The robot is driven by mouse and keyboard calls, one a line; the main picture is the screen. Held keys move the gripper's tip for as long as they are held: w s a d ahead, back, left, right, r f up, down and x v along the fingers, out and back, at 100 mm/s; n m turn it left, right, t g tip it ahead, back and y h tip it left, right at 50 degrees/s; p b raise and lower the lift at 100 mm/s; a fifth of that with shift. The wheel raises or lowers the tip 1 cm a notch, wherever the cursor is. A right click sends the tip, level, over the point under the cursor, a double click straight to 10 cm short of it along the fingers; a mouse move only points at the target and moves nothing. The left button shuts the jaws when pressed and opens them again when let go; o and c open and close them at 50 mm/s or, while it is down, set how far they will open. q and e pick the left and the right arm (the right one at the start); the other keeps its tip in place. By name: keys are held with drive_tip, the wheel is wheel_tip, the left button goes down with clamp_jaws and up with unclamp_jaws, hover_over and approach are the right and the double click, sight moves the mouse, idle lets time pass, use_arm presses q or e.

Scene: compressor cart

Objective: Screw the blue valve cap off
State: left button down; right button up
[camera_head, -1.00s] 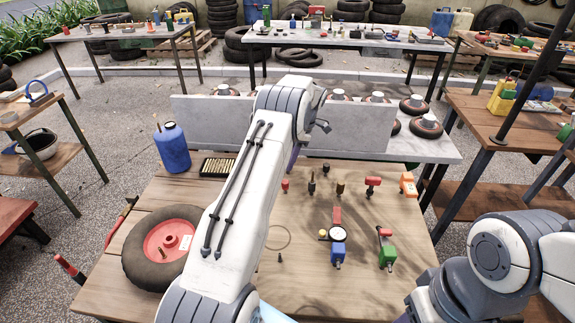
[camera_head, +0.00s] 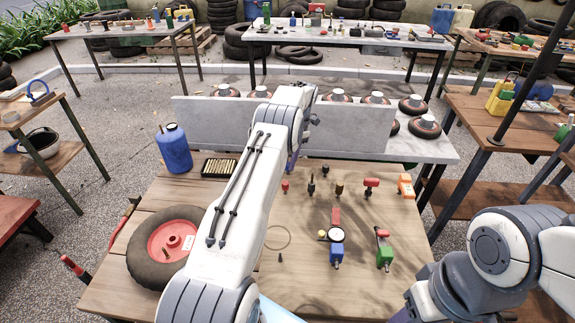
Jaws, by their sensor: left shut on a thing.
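My left arm reaches up across the middle of the wooden worktable. Its wrist bends down behind the row of tools, and my left gripper (camera_head: 293,158) shows only as a small bluish-violet part below the wrist. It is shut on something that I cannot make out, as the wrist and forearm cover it. I cannot pick out the blue valve cap for certain. A tyred wheel with a red hub (camera_head: 158,240) lies at the table's left, apart from the visible part of the gripper. My right arm is at the bottom right, its gripper out of view.
On the worktable (camera_head: 310,295) stand a blue bottle (camera_head: 173,148), a dark tray (camera_head: 219,168), several small red and dark tools, an orange tool (camera_head: 405,186), a gauge with a blue base (camera_head: 336,253) and a green-and-red tool (camera_head: 384,252). An upright grey slab (camera_head: 350,130) stands behind.

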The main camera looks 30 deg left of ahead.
use_arm(q)
drive_tip(key=c, duration=0.6)
unclamp_jaws()
drive_tip(key=shift+r+p, duration=1.8)
drive_tip(key=shift+r, duration=0.8)
drive_tip(key=shift+f, duration=0.1)
